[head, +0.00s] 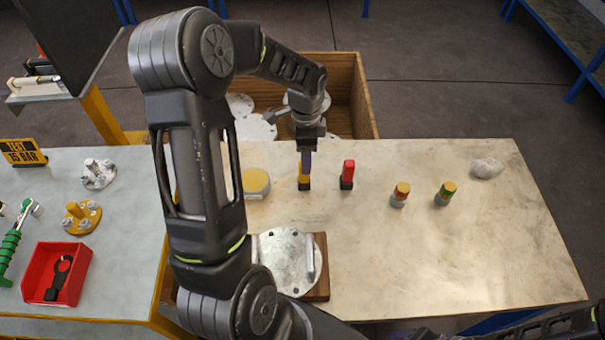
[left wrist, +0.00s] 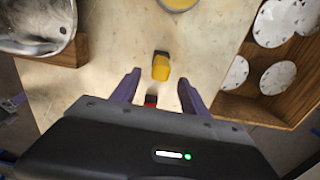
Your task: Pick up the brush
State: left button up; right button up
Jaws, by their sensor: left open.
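No thing is clearly recognisable as a brush. A yellow block-like piece with a black end (head: 304,184) stands on the pale bench under my left gripper; it also shows in the left wrist view (left wrist: 160,67), just beyond and between the fingertips. A similar red piece with a black base (head: 348,173) stands to its right; in the left wrist view a bit of red (left wrist: 151,101) shows between the fingers, mostly hidden by the gripper body. My left gripper (left wrist: 158,88) is open and empty, pointing down, with purple fingers.
A round yellow-topped tin (head: 256,181) and a metal flange on a wooden block (head: 287,262) are nearby. A wooden crate (head: 349,82) stands behind. Two small banded cylinders (head: 400,195) (head: 445,194) and a whitish rag (head: 486,168) lie right. The front right bench is clear.

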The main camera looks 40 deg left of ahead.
aim_at(304, 182)
pick_arm(q)
jog(key=shift+f, duration=1.25)
jog(key=shift+s+a+f, duration=0.1)
jog(key=shift+f, duration=0.4)
notch_tip(304, 182, down, 4)
jog(key=shift+f+b, duration=0.15)
jog(key=shift+b, duration=1.1)
jog(key=shift+c, duration=0.5)
grip_shut()
